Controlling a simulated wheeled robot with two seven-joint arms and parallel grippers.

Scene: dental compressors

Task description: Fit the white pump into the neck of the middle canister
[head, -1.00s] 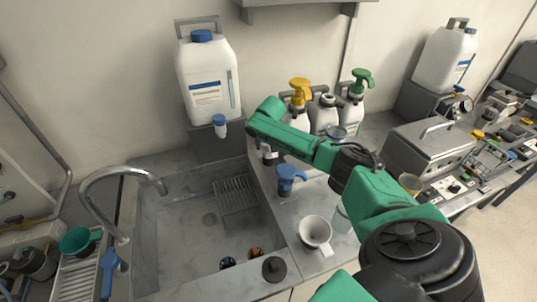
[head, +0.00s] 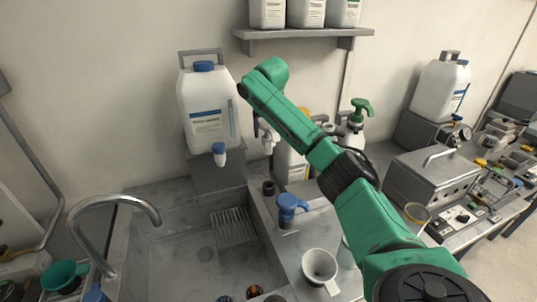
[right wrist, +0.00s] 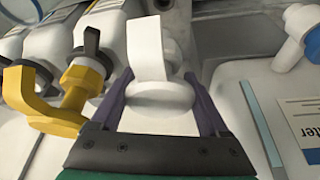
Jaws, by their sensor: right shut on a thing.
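My right gripper (head: 264,131) is shut on the white pump (head: 269,143), holding it in the air in front of the wall. In the right wrist view the white pump (right wrist: 160,95) sits between the two dark purple fingers. Its lower end cannot be made out. The middle canister's neck (head: 328,128) shows just behind my right arm, which hides most of its body. The left canister (head: 291,165) has a yellow pump, which shows in the right wrist view (right wrist: 75,92). The right canister (head: 352,138) has a green pump (head: 361,107). The pump is apart from the middle neck. My left gripper is out of view.
A large white container (head: 208,110) with a blue cap stands left of the gripper. A shelf (head: 300,36) with canisters hangs above. A blue-topped dispenser (head: 289,207) and a white funnel-like cup (head: 319,265) stand on the counter, right of the sink (head: 190,250).

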